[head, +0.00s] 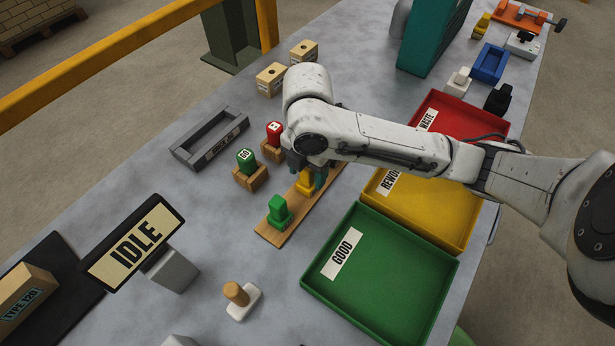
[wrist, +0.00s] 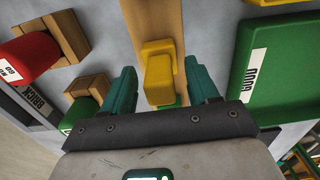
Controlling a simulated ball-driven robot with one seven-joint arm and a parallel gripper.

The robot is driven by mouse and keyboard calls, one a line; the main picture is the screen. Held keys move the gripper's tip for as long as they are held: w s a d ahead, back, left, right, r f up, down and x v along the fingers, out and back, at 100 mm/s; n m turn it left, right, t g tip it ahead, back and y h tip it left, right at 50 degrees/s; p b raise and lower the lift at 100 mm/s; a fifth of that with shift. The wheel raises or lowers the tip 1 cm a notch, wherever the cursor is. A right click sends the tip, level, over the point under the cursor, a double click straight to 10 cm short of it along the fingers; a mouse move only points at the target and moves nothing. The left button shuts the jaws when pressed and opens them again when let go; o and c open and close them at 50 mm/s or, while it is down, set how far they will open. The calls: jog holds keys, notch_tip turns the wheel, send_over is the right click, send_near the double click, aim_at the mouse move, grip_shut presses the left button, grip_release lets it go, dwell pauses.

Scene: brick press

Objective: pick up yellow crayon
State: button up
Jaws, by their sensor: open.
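The yellow crayon (head: 304,184), a short blocky piece on a wider base, stands on the wooden board (head: 268,232), partly hidden by my gripper in the head view. In the wrist view the yellow crayon (wrist: 158,78) shows between the two teal fingers. My gripper (wrist: 160,68) is open, with one finger on each side of it and visible gaps to both. In the head view my gripper (head: 308,172) is pointed down over the board. A green piece (head: 279,212) of similar shape stands nearer on the same board.
Red (head: 274,133) and green (head: 246,161) stamps in wooden blocks stand left of the board. The green GOOD tray (head: 400,285), yellow REWORK tray (head: 430,218) and red WASTE tray (head: 470,117) lie to the right. A wooden-handled stamp (head: 237,295) stands in front.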

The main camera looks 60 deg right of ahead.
jog(key=shift+f, duration=0.5)
jog(key=c, duration=1)
